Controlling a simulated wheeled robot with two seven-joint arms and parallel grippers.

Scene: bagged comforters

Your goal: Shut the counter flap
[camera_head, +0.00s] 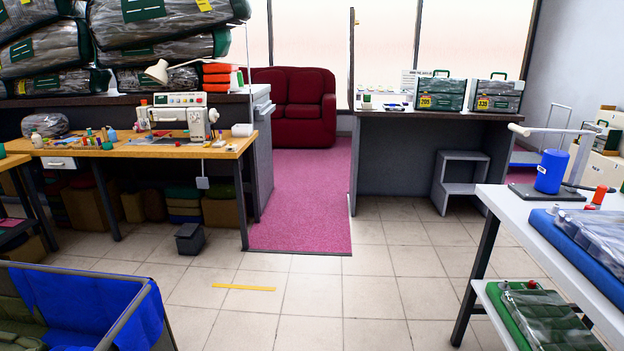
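The counter flap (351,60) appears as a thin dark upright panel, seen nearly edge-on. It stands raised at the left end of the right-hand counter (440,115). The gap beside it is open, with pink carpet (300,200) running through between this counter and the grey left-hand counter (264,150). The flap's broad faces and its hinge cannot be made out. Neither of my grippers is in view.
A sewing table (130,148) stands left, with a small dark bin (189,239) by it. A wheeled cart (150,315) with blue lining is front left, a white table (560,215) right. Grey steps (460,180) stand against the right counter.

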